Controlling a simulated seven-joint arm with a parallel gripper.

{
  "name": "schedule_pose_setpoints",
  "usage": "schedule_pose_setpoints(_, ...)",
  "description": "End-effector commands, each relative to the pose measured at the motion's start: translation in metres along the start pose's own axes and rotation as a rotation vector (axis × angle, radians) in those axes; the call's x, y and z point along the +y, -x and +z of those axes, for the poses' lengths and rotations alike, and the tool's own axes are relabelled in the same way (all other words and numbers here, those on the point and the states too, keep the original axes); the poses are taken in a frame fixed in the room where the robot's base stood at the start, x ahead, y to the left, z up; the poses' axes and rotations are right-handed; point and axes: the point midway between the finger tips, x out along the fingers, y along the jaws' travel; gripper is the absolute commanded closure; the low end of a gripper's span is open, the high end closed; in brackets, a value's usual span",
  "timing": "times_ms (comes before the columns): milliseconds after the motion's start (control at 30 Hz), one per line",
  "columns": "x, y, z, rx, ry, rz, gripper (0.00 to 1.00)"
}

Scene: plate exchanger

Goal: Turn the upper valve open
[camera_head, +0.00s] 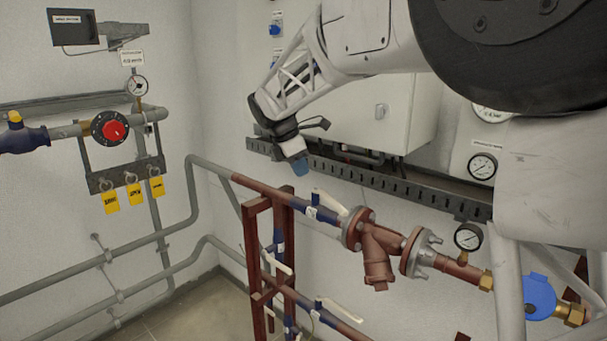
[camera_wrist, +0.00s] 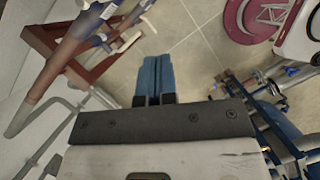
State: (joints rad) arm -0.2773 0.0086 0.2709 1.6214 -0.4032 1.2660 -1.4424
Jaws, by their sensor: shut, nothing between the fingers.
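The upper valve (camera_head: 316,211) is a dark blue body on the upper copper-red pipe, with a white lever (camera_head: 329,202) lying roughly along the pipe. My gripper (camera_head: 299,167) is above and a little left of this valve, apart from it, with its blue fingertips pointing down. The fingers are shut together and empty, as the wrist view shows (camera_wrist: 154,78). In the wrist view a blue section of pipe (camera_wrist: 84,23) with white parts near it shows at the upper left. I cannot tell for sure which valve that is.
A lower pipe carries another white lever (camera_head: 341,309). A red-brown stand (camera_head: 252,250) holds the pipes at the left. A flanged strainer (camera_head: 378,260) and a gauge (camera_head: 468,237) are to the right. A perforated rail (camera_head: 370,177) runs along the wall behind my gripper.

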Motion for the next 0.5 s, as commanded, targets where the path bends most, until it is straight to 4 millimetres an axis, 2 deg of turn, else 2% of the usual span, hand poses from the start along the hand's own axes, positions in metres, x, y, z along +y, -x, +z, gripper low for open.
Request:
schedule_pose_setpoints(267,-0.003,-0.019,-0.012,-0.107,0.013,-0.056,1.00)
schedule_pose_setpoints(500,-0.009,-0.053,-0.034,-0.379,0.028,-0.138,1.00)
